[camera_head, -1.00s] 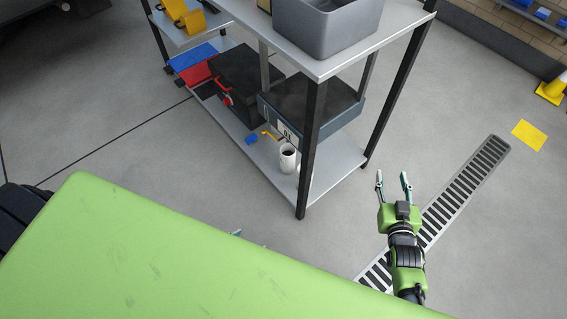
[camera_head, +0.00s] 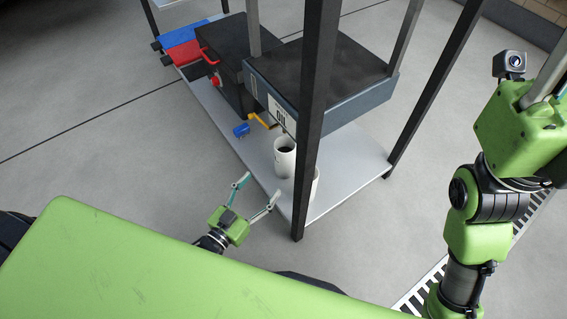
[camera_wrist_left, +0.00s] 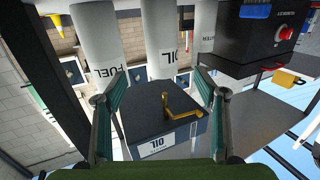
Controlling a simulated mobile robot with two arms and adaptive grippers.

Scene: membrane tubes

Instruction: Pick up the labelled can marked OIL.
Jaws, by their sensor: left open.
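The OIL can (camera_wrist_left: 162,38) is a white cylinder marked with dark letters, in the middle of the left wrist view between a FUEL can (camera_wrist_left: 98,40) and another white can (camera_wrist_left: 205,25). In the head view, a white can (camera_head: 285,160) stands on the lower shelf, with another (camera_head: 314,184) partly behind the post. I cannot read their labels there. My left gripper (camera_head: 259,190) is open and empty at the shelf's front edge, apart from the cans. It also shows in the left wrist view (camera_wrist_left: 160,82). My right gripper is partly cut off at the right edge.
The black front post (camera_head: 315,120) is close to the cans.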

